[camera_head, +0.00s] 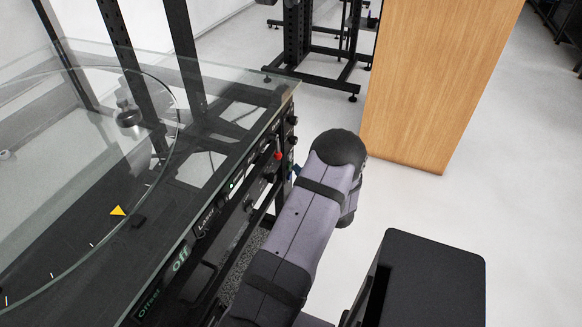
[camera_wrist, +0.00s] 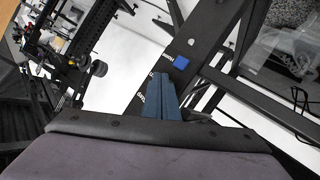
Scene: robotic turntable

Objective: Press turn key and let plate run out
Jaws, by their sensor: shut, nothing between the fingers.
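The turntable's glass plate (camera_head: 60,120) lies at the left in the head view, with a yellow triangle marker (camera_head: 118,211) near its rim. A dark control panel (camera_head: 225,205) runs along the table's right edge, with several knobs and a red-tipped control (camera_head: 278,155). I cannot tell which control is the turn key. My gripper (camera_wrist: 164,78) shows in the wrist view as two blue fingers, shut together and empty. In the head view, only a small blue part shows beside the panel's far end.
A wooden cabinet (camera_head: 440,80) stands at the back right, and a black frame (camera_head: 315,60) stands behind. A black box-like unit (camera_head: 440,260) is at the lower right. Pale open floor (camera_head: 520,190) lies to the right of the panel.

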